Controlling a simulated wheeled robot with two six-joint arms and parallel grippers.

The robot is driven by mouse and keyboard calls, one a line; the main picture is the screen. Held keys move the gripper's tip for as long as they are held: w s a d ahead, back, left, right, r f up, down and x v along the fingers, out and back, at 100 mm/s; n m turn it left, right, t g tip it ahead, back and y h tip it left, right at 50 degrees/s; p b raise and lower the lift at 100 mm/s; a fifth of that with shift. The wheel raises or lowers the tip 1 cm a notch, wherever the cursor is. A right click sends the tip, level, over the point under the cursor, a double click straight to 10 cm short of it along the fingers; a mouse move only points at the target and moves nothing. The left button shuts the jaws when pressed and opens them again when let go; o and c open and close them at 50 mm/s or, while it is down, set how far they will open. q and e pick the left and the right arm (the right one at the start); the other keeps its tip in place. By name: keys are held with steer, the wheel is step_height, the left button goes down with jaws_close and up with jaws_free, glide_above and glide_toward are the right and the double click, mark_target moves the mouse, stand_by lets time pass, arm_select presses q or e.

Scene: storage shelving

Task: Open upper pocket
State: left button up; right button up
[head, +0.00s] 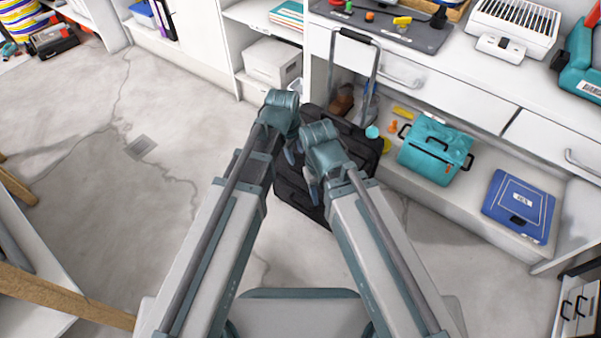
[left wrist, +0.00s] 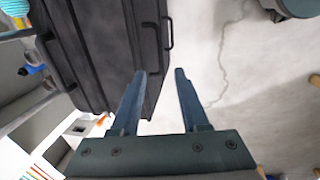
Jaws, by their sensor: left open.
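A black suitcase (head: 362,143) stands on the floor against the shelving, its grey pull handle (head: 372,75) raised. Its front is partly hidden behind my arms in the head view, and I cannot clearly make out the upper pocket's opening. My left gripper (head: 291,152) is in front of the suitcase. In the left wrist view the suitcase (left wrist: 95,45) fills the upper left, with dark handle loops on its side. There my left gripper (left wrist: 160,75) is open and empty, with one fingertip overlapping the suitcase's edge in the picture. My right gripper (head: 314,188) is also before the suitcase; its jaws are unclear.
A teal case (head: 435,150) and a blue case (head: 518,206) lie on the low shelf at the right. White drawers (head: 440,85) are above them. A white box (head: 272,62) stands on a shelf behind. Open concrete floor (head: 90,110) lies to the left.

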mark_target(301, 174)
arm_select(q)
steer(key=f+b, duration=0.3)
steer(key=f, duration=0.1)
steer(key=w+d+f+b, duration=0.1)
steer(key=f+b, duration=0.3)
steer(key=w+f+b, duration=0.1)
steer(key=f+b, duration=0.3)
steer(key=shift+d+f, duration=0.1)
steer(key=shift+d, duration=0.1)
jaws_close()
stand_by(1.1)
